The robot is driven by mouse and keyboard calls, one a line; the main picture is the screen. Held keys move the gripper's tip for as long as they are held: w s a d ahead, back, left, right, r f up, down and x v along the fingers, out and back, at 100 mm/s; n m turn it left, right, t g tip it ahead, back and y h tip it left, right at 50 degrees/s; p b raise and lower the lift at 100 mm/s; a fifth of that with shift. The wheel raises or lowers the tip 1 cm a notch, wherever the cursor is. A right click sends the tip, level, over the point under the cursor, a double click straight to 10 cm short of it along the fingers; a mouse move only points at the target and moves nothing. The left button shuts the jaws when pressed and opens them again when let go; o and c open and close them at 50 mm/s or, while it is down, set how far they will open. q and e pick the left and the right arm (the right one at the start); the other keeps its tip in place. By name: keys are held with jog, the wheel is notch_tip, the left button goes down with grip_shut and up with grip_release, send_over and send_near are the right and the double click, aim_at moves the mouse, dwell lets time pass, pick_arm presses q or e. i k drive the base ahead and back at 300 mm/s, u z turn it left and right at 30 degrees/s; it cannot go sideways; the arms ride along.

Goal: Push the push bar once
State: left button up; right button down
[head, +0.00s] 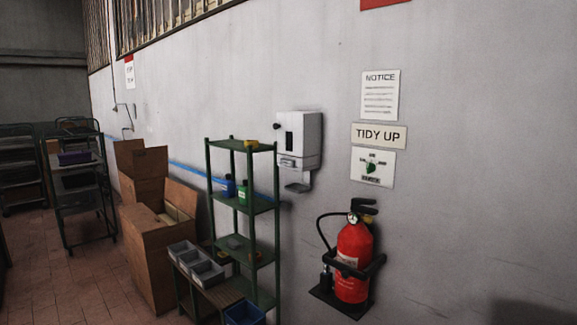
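A white wall dispenser (302,135) is mounted on the grey wall, right of the green shelf. It has a dark window on its front. A pale bar-like part (289,162) sits low on its front and looks like the push bar. A small tray (298,186) hangs below it. Neither of my grippers shows in the head view, and nothing is seen touching the dispenser.
A green shelf rack (251,230) stands just left of the dispenser. A red fire extinguisher (353,255) hangs in a bracket at lower right. Cardboard boxes (150,240), grey bins (206,273) and a blue bin (244,314) stand at left. Wall signs (379,135) hang right.

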aim_at(284, 161)
jog(key=u, duration=0.55)
jog(key=i, duration=2.9)
jog(key=z, duration=0.9)
